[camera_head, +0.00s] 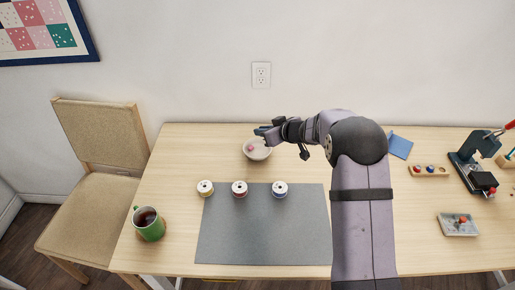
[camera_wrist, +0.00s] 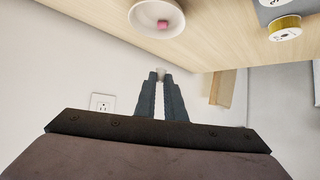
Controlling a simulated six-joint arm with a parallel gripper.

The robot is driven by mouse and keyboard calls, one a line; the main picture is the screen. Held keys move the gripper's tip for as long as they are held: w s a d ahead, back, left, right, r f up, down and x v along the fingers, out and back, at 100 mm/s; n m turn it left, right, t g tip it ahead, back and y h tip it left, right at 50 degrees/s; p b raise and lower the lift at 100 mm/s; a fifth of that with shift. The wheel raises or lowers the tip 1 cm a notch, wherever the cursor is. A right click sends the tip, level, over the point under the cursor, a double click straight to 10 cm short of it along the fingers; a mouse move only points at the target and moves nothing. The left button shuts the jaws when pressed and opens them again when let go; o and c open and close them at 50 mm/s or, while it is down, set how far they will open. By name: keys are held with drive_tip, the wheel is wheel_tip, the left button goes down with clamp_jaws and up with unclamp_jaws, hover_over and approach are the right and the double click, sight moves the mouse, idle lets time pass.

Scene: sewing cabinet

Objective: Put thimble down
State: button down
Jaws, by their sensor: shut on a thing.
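My gripper (camera_head: 262,131) is above the back part of the table, just behind a small white bowl (camera_head: 257,155). In the wrist view its two dark fingers (camera_wrist: 160,77) are close together, shut on a small pale thing at their tips, which looks like the thimble (camera_wrist: 160,73). In the head view the thimble cannot be made out. The bowl also shows in the wrist view (camera_wrist: 140,20), apart from the fingertips. A small pink thing (camera_wrist: 163,23) lies inside the bowl.
A grey mat (camera_head: 262,235) lies in front, with several thread spools (camera_head: 239,188) along its back edge. A green mug (camera_head: 149,224) stands at the left. A small press (camera_head: 470,165), a wooden holder (camera_head: 429,171) and a dish (camera_head: 458,225) are at the right. The table left of the bowl is clear.

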drive_tip(key=shift+f+m, duration=0.1)
drive_tip(key=shift+m, duration=0.2)
drive_tip(key=shift+d, duration=0.1)
drive_tip(key=b, duration=0.1)
hover_over(263, 153)
drive_tip(key=s, duration=0.5)
drive_tip(key=shift+w+f, duration=0.1)
drive_tip(key=shift+f, duration=4.9)
drive_tip(key=shift+f+b, duration=0.35)
drive_tip(key=shift+f, duration=0.25)
drive_tip(key=c, duration=1.8)
unclamp_jaws()
drive_tip(key=shift+c, duration=0.2)
drive_tip(key=shift+r, duration=0.1)
